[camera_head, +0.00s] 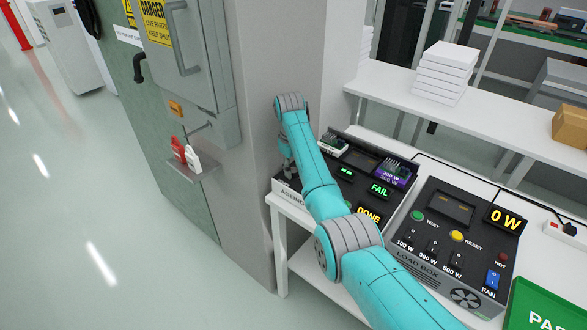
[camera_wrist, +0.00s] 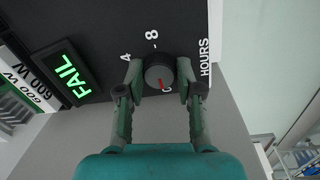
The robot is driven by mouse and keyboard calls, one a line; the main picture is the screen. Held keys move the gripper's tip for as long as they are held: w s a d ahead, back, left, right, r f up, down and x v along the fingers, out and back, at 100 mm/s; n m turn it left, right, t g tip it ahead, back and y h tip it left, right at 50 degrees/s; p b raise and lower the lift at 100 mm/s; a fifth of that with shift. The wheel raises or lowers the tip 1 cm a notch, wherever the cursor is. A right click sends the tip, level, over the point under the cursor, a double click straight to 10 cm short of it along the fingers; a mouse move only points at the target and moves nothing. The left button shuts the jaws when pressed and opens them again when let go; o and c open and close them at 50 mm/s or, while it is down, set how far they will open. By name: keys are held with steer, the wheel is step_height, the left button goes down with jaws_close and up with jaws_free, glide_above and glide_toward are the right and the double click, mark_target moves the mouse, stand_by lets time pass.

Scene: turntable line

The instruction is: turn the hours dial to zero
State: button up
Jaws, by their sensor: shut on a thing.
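The hours dial is a dark round knob (camera_wrist: 159,72) on the black panel, marked HOURS, 4 and 8, in the wrist view. Its red pointer line runs toward the picture's bottom, close to a small, partly hidden white character that looks like a 0. My gripper (camera_wrist: 160,77) is shut on the dial, one finger on each side. In the head view my gripper (camera_head: 287,165) is at the left end of the ageing station (camera_head: 291,185), where my arm hides the dial.
Displays reading FAIL (camera_head: 380,190) and DONE (camera_head: 369,214) are lit beside my arm. A load box (camera_head: 440,228) reading 0 W stands to the right. A grey pillar (camera_head: 250,130) rises close to the left of my gripper. White boxes (camera_head: 445,70) sit on the back shelf.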

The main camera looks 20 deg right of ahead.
stand_by(0.4)
steer(key=o, duration=1.2)
steer(key=shift+c, duration=0.2)
steer(key=r, duration=0.7)
steer(key=shift+s+a+r, duration=0.1)
steer(key=shift+a+r, duration=0.1)
steer(key=shift+s, duration=0.1)
